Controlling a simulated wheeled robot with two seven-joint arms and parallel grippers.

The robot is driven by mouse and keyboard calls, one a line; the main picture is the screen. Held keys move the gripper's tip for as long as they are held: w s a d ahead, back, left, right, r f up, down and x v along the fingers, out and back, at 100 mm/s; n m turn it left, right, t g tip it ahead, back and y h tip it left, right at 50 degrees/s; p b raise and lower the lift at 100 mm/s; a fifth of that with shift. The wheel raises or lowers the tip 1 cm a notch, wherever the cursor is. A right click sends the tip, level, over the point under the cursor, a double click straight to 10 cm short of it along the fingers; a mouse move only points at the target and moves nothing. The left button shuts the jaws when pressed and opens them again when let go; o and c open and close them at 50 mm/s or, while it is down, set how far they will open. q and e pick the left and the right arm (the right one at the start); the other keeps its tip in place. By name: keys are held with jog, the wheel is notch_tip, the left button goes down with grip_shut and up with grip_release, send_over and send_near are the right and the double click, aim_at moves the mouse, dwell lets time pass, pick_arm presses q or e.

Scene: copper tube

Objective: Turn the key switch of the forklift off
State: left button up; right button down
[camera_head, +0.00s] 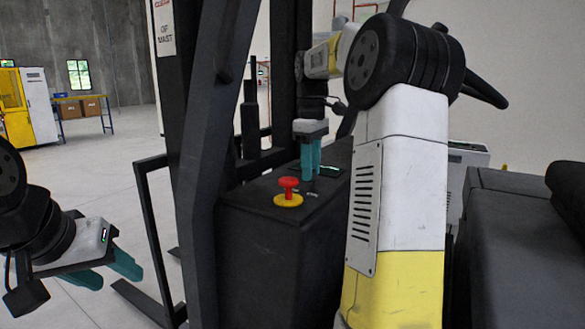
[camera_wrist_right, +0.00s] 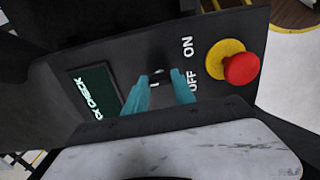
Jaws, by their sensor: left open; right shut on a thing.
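The forklift's key switch (camera_wrist_right: 157,73) is a small part on the dark control panel (camera_wrist_right: 215,30), between the ON and OFF labels and a small screen. My right gripper (camera_head: 311,172) points down at the panel, its teal fingers closed around the key. The fingers (camera_wrist_right: 160,90) also show in the right wrist view, one on each side of the key. They partly hide it, so its exact angle cannot be told. In the head view the key is hidden. My left gripper (camera_head: 108,272) is open and empty at the lower left, away from the forklift.
A red emergency button (camera_wrist_right: 240,68) on a yellow base stands close to the key; it also shows in the head view (camera_head: 288,187). The lit screen (camera_wrist_right: 92,92) lies on the other side. Black forklift mast posts (camera_head: 205,120) stand between my grippers. Open floor lies left.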

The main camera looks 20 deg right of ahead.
jog(key=c, duration=1)
grip_release()
jog(key=shift+c, duration=0.2)
notch_tip(320, 180, up, 8)
jog(key=shift+f, duration=0.1)
